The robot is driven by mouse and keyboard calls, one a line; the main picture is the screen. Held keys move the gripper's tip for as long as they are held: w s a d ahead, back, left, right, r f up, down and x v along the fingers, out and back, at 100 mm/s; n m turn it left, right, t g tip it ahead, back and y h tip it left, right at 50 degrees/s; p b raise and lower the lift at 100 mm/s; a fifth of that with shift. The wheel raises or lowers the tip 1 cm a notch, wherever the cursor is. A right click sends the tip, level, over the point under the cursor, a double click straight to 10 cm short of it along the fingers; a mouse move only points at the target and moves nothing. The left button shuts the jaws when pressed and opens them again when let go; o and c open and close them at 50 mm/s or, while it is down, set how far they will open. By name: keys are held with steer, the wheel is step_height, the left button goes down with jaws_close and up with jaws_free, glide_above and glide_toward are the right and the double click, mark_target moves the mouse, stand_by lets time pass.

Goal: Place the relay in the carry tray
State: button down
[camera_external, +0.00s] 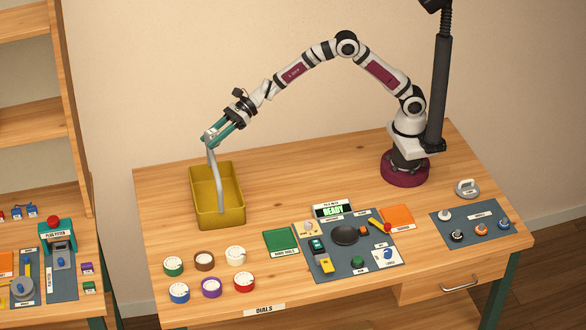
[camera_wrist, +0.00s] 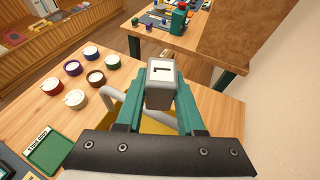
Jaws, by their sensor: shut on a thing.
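My gripper (camera_external: 209,138) is shut on a small grey block with a white top marked "1", which I take to be the relay (camera_wrist: 161,75). The block sits between the green fingertips in the wrist view. The yellow carry tray (camera_external: 231,216) stands at the left of the table, with a grey bar-like handle (camera_external: 216,180) rising from it. My gripper is high over the tray's back left part, close to the handle's top. Whether the block touches the handle I cannot tell. In the wrist view the fingers hide most of the tray.
Several round dials (camera_external: 204,261) stand in front of the tray. A green pad (camera_external: 281,242) and a grey work mat (camera_external: 350,268) with phone parts lie to the right. Another grey mat (camera_external: 470,224) holds several knobs. A second table (camera_external: 105,262) stands at the left.

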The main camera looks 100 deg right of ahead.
mark_target(213, 159)
steer(key=f, duration=0.4)
steer(key=shift+w+a+f, duration=0.15)
steer(key=shift+a+f, duration=0.05)
steer(key=shift+f, duration=0.1)
steer(key=c, duration=0.5)
jaws_free()
